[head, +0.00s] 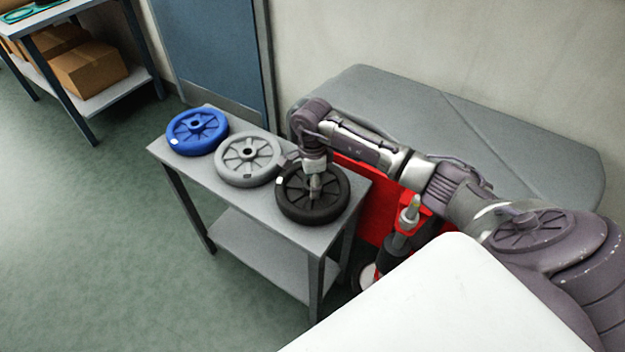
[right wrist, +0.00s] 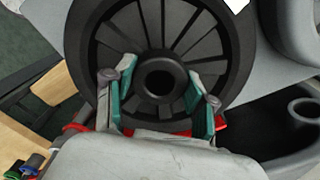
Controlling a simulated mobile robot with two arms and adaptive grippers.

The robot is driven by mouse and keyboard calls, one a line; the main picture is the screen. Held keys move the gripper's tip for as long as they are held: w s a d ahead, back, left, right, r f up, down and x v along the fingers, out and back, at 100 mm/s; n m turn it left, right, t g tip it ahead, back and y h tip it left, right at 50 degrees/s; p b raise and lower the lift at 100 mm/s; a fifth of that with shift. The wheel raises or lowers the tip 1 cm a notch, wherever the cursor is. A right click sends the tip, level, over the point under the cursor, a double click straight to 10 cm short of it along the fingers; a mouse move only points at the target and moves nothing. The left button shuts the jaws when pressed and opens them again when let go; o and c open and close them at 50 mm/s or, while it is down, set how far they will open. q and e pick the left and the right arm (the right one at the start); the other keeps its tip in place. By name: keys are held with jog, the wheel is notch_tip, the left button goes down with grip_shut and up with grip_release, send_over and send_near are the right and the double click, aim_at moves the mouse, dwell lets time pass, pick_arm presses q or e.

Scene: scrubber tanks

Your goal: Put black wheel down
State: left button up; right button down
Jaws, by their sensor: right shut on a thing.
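The black wheel (head: 296,204) lies flat at the right end of the small grey table (head: 303,239), and it appears to rest on the tabletop. My right gripper (head: 315,188) points down at the wheel's centre and is shut on it. In the right wrist view the black wheel (right wrist: 150,28) fills the upper part. The two green-padded fingers of my right gripper (right wrist: 160,94) stand on either side of its hub. The contact itself is partly hidden. My left gripper is not in view.
A grey wheel (head: 249,159) lies just left of the black wheel, and a blue wheel (head: 197,131) lies at the table's far left end. A red machine part (head: 377,200) and a grey bulky body (head: 470,135) stand close behind. Floor at left is clear.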

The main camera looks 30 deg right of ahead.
jog(key=shift+f, duration=0.1)
jog(key=shift+c, duration=1.9)
grip_release()
jog(key=shift+r, duration=0.3)
notch_tip(320, 180, up, 12)
jog(key=b, duration=0.2)
jog(key=shift+f, duration=0.15)
